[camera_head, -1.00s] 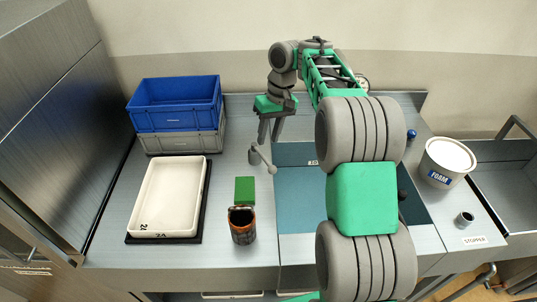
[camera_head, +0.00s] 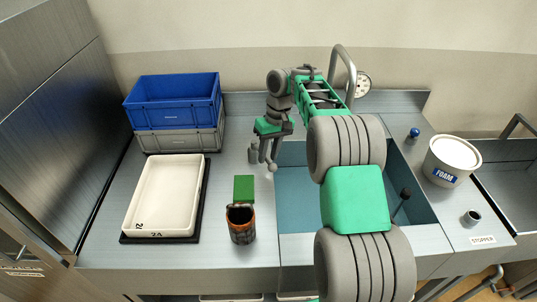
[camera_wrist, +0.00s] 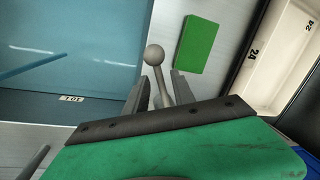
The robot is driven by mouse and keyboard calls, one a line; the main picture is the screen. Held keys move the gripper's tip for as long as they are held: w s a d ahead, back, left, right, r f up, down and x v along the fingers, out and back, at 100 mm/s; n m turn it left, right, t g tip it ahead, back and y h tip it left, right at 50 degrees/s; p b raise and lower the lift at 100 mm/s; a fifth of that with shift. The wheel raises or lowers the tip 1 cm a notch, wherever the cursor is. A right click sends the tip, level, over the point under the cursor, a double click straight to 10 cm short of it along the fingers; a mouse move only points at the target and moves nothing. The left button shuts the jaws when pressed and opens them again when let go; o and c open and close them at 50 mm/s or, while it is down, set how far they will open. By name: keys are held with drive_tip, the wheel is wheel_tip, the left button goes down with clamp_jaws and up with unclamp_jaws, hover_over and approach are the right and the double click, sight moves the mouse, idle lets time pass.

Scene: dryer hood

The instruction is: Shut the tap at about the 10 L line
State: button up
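The tap lever (camera_wrist: 165,92) is a grey rod with a ball end, at the left rim of the sink; the ball (camera_head: 271,168) also shows in the head view. My gripper (camera_wrist: 160,92) is open, one finger on each side of the rod, with gaps visible. The sink basin (camera_head: 299,205) looks teal inside. A small white label reading 10 L (camera_wrist: 72,98), upside down, is on its wall in the wrist view; my arm hides it in the head view. The curved grey spout (camera_head: 345,58) rises behind my arm. The exact water level is unclear.
Farther left are a white tray (camera_head: 135,216) and stacked blue (camera_head: 176,117) and grey crates.

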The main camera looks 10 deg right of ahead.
clamp_jaws()
idle(1.2)
